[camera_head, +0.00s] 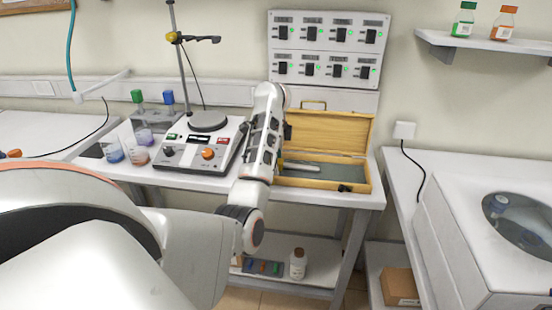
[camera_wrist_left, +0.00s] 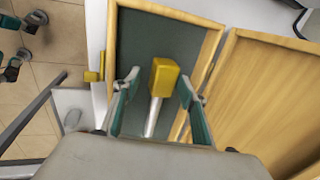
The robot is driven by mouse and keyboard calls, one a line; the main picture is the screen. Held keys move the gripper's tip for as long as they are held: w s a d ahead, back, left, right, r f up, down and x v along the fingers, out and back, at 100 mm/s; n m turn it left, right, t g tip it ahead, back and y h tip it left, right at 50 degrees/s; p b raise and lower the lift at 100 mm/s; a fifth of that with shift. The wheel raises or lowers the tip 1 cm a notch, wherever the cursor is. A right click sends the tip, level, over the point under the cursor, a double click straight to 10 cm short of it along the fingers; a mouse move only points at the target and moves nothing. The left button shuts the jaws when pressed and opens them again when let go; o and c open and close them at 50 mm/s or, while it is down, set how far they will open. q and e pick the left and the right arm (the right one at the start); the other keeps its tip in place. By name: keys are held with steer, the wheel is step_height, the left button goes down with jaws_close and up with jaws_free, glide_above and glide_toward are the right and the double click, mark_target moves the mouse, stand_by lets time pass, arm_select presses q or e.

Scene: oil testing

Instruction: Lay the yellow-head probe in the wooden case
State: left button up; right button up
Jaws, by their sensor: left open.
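The wooden case (camera_head: 347,183) stands open on the middle bench, its lid (camera_head: 345,133) tilted up at the back. Its dark-lined inside and wooden rim (camera_wrist_left: 112,45) also fill the middle of the left wrist view. The yellow-head probe shows there with its yellow head (camera_wrist_left: 165,77) and silver shaft (camera_wrist_left: 153,118), over the dark lining. It appears to lie in the case; exact contact is hard to tell. My left gripper (camera_wrist_left: 160,92) is open, its teal fingers on either side of the probe, apart from the head. In the head view my arm hides this gripper.
An instrument with a round plate (camera_head: 208,121) and a stand is left of the case. Flasks (camera_head: 140,155) stand farther left. A switch panel (camera_head: 327,50) hangs behind. A white machine (camera_head: 480,230) stands at the right. A bottle (camera_head: 298,263) is on the lower shelf.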

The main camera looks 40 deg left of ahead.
arm_select(q)
steer(key=v, duration=0.7)
steer(key=shift+r, duration=0.2)
stand_by(0.7)
